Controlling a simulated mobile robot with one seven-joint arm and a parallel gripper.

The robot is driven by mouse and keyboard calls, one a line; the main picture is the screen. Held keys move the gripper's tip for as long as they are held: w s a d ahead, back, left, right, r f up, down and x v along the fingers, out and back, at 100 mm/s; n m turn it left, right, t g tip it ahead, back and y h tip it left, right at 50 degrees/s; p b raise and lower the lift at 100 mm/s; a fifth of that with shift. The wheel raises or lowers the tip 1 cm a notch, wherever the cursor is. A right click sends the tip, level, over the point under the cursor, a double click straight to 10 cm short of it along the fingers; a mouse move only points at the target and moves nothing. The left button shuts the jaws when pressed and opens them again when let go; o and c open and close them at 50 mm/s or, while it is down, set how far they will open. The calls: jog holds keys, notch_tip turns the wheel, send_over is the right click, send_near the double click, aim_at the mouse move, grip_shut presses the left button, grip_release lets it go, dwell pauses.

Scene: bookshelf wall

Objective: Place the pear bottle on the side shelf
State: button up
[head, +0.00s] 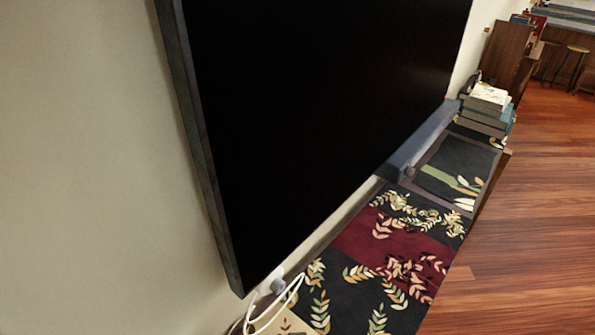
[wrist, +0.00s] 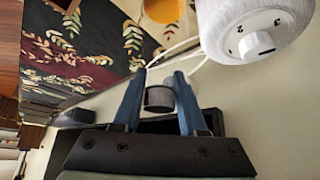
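I cannot make out a pear bottle for certain in either view. My gripper (wrist: 161,72) shows in the wrist view, its two blue fingers spread apart. A small dark cylinder with a grey end (wrist: 160,98) shows in the gap between the fingers, and it appears to lie beyond them rather than be clamped. A rounded orange thing (wrist: 163,10) is cut off by the top edge of the wrist view. The long low surface with a leaf pattern (head: 408,240) runs under the screen in the head view; I cannot tell whether it is the side shelf. My gripper is outside the head view.
A large black screen (head: 320,120) hangs on the pale wall, with a dark bar (head: 420,138) below it. White cables (head: 283,308) hang at its lower corner. Books (head: 487,105) are stacked at the far end. A white dial device (wrist: 255,30) is close at upper right. Wooden floor (head: 540,220) is clear.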

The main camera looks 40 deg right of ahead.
jog(key=o, duration=0.3)
jog(key=shift+r, duration=0.1)
jog(key=shift+r, duration=0.2)
jog(key=v, duration=1.2)
